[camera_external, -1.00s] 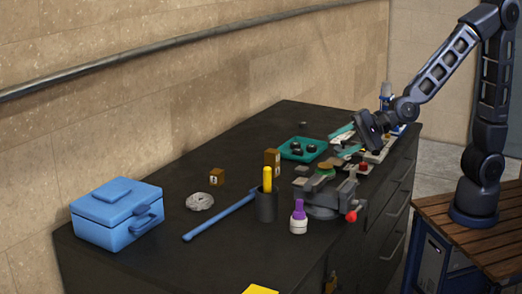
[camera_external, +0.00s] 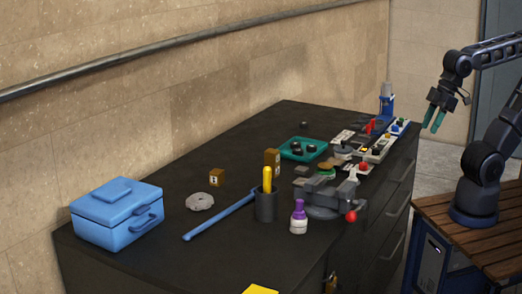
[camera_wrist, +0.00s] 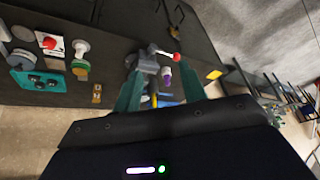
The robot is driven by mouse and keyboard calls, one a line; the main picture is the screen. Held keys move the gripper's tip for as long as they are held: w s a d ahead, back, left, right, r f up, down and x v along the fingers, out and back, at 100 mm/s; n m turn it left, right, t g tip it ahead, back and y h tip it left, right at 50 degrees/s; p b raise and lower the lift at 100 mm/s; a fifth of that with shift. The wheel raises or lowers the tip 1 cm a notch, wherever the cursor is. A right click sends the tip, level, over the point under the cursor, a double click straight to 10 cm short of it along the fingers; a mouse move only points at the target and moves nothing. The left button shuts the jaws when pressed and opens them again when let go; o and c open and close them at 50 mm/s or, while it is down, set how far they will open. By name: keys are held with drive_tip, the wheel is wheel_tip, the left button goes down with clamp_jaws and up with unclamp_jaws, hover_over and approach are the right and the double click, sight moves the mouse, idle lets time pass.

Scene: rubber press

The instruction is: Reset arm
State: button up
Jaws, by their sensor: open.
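My gripper (camera_external: 436,122) is open and empty, with teal fingers pointing down. In the external view it hangs in the air off the right side of the black workbench (camera_external: 128,262), above and apart from it. In the wrist view my gripper (camera_wrist: 160,92) has its two teal fingers spread apart. Nothing is held between them; bench objects show beyond them, including a grey vise (camera_wrist: 148,66) with a red handle knob.
The bench holds a blue toolbox (camera_external: 117,217), a teal tray (camera_external: 292,153), the vise (camera_external: 322,203), a dark pen cup (camera_external: 266,207), a purple-capped bottle (camera_external: 299,219) and a blue bar (camera_external: 215,217). Small devices line its far right end. The air around my gripper is clear.

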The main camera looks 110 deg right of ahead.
drive_tip(key=shift+s+d+f+n, duration=0.1)
drive_tip(key=shift+s+d+n, duration=0.15)
drive_tip(key=shift+s, duration=0.3)
drive_tip(key=shift+s+d+f+n, duration=0.1)
drive_tip(key=shift+s+n, duration=0.15)
drive_tip(key=shift+s, duration=0.3)
idle(0.5)
